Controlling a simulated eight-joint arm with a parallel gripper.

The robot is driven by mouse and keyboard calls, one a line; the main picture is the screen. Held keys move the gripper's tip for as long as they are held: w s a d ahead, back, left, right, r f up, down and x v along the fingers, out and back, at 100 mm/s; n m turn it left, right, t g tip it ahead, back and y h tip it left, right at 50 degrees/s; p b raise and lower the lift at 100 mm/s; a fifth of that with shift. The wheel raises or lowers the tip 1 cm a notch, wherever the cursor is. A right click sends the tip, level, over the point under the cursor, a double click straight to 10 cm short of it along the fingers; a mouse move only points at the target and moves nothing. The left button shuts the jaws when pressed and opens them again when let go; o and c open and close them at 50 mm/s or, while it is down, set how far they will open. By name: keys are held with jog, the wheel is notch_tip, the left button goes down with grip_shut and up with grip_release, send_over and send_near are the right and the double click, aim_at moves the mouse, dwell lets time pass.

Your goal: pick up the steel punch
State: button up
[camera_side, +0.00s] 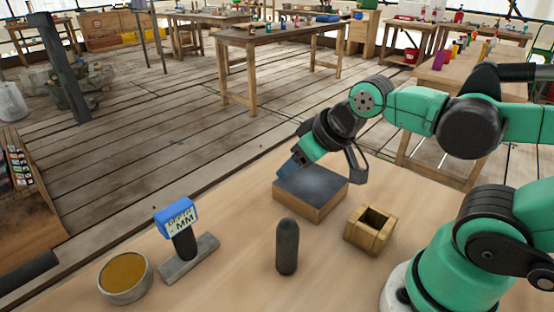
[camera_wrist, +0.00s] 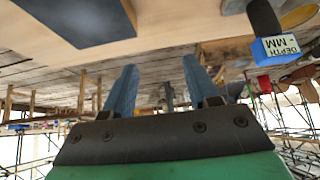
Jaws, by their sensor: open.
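The steel punch (camera_side: 287,247) appears to be the dark, round-topped cylinder standing upright on the bench at the front middle of the side view. I do not make it out in the wrist view. My gripper (camera_side: 291,166) is above the far left edge of a dark-topped wooden block, behind the punch and clearly apart from it. In the wrist view the two blue fingers of my gripper (camera_wrist: 161,82) are spread, with nothing between them.
The dark-topped block (camera_side: 311,191) lies behind the punch. A wooden socket block with a square hole (camera_side: 371,229) stands to its right. A blue-topped depth gauge (camera_side: 178,220) and a bowl of yellowish material (camera_side: 125,277) are to the left. Bare bench separates them.

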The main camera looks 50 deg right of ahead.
jog(key=o, duration=0.5)
jog(key=shift+c, duration=0.2)
notch_tip(320, 180, up, 4)
jog(key=n+g, duration=0.7)
jog(key=n, duration=0.2)
send_over(288, 238)
jog(key=w+d, duration=0.1)
jog(key=shift+d+f, duration=0.1)
notch_tip(288, 238, down, 6)
jog(key=shift+w+d+f, duration=0.1)
jog(key=shift+f, duration=2.95)
